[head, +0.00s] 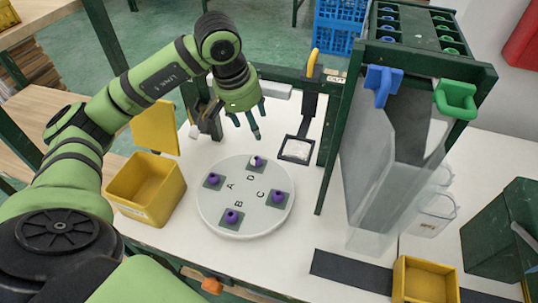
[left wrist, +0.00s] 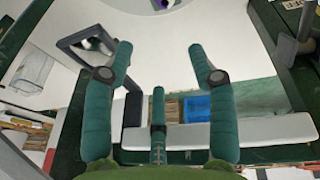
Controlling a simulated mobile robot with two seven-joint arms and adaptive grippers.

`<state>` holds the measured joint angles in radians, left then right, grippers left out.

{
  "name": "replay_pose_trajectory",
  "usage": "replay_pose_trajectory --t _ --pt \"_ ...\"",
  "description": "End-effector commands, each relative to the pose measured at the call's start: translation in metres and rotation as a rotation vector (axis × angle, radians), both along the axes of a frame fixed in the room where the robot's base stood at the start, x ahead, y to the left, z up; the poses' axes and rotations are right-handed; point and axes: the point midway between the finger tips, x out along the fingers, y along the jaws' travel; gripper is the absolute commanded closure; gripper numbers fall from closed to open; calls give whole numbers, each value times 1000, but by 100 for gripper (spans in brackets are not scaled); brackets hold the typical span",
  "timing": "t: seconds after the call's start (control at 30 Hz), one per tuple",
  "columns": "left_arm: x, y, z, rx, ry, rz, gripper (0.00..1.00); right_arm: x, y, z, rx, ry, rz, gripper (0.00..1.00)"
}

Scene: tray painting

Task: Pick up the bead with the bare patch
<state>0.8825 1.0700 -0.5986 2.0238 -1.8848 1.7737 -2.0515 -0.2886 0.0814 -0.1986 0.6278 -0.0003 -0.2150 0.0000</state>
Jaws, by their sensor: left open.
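Several purple beads sit on grey pads on a round white turntable (head: 244,222) in the head view. The bead by D (head: 257,161) shows a pale patch. The beads by A (head: 213,178), B (head: 232,216) and C (head: 277,196) look purple on their visible sides; their far sides are hidden. My left gripper (head: 246,131) is open and empty, behind and above the D bead, apart from it. In the left wrist view its fingers (left wrist: 160,60) are spread with nothing between them. Part of a purple bead (left wrist: 161,4) shows at the top edge.
A yellow bin (head: 148,205) stands left, a clear chute (head: 375,185) and green rack right.

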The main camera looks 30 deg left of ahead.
Motion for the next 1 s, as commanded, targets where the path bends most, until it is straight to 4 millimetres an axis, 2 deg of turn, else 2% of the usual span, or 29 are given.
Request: replay_pose_trajectory --t 0.03,0.23,0.4,0.6,0.7,0.83,1.0 --pt "-1 0 -21 1 0 0 43 0 -2 -21 -3 -2 1 65" --pt "-1 1 -56 0 0 1 43 3 -3 -55 -2 -20 4 65" --pt "-1 0 -79 0 -1 1 43 10 -1 -76 3 -42 6 65" --pt "2 0 -92 -2 2 1 43 45 2 -74 8 -97 7 65" --pt "5 0 -101 -3 3 0 43 52 2 -70 11 -108 7 65" --pt "12 2 -116 -3 5 2 43 43 2 -68 8 -91 7 65" --pt "21 2 -140 -2 4 1 43 13 0 -70 3 -34 5 65"
